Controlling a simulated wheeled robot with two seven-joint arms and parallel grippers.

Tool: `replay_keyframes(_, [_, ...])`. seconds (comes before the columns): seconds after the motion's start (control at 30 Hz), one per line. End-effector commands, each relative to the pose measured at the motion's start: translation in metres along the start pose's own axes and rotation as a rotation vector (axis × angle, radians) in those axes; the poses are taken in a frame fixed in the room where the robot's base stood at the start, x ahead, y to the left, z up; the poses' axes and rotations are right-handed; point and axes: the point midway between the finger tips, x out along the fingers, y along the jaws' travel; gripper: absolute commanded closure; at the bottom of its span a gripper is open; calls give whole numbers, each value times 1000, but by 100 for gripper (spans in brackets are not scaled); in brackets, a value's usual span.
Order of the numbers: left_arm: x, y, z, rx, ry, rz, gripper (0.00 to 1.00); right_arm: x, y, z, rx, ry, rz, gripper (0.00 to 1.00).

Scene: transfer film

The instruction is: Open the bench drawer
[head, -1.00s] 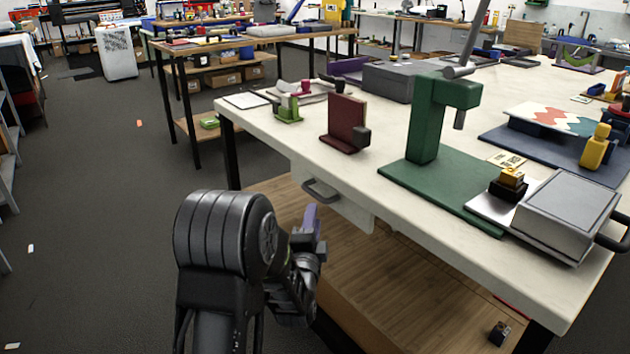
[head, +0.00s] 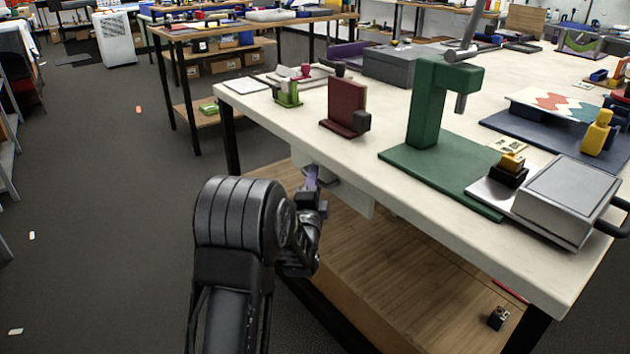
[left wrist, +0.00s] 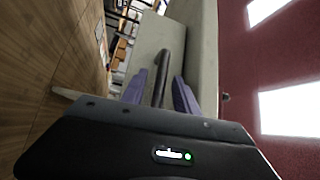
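The bench drawer (head: 354,198) is a pale front under the near edge of the white bench top and looks shut. Its dark bar handle (left wrist: 163,72) shows in the left wrist view, running between the two purple fingers. My left gripper (head: 312,176) is at the drawer front, its fingertips by the handle and partly covering it in the head view. In the left wrist view my left gripper (left wrist: 160,92) is open, with a finger on each side of the handle and gaps visible between. My right gripper is not in view.
The bench top (head: 300,120) overhangs the drawer. On it stand a dark red block (head: 346,104), a green press (head: 428,115) and a grey box (head: 565,200). A wooden lower shelf (head: 410,260) lies below.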

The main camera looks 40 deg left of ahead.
Motion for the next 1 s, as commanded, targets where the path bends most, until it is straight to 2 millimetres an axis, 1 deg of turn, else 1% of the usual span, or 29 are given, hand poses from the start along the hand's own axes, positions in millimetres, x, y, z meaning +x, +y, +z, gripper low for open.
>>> replay_keyframes(0.1, [8,0,0,0,0,0,64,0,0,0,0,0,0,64])
replay_keyframes(0.37, [9,0,0,-1,0,1,64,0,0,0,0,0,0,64])
replay_keyframes(0.8, [9,0,0,-1,0,0,99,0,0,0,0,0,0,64])
replay_keyframes(1.0, [9,0,0,-1,0,0,100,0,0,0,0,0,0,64])
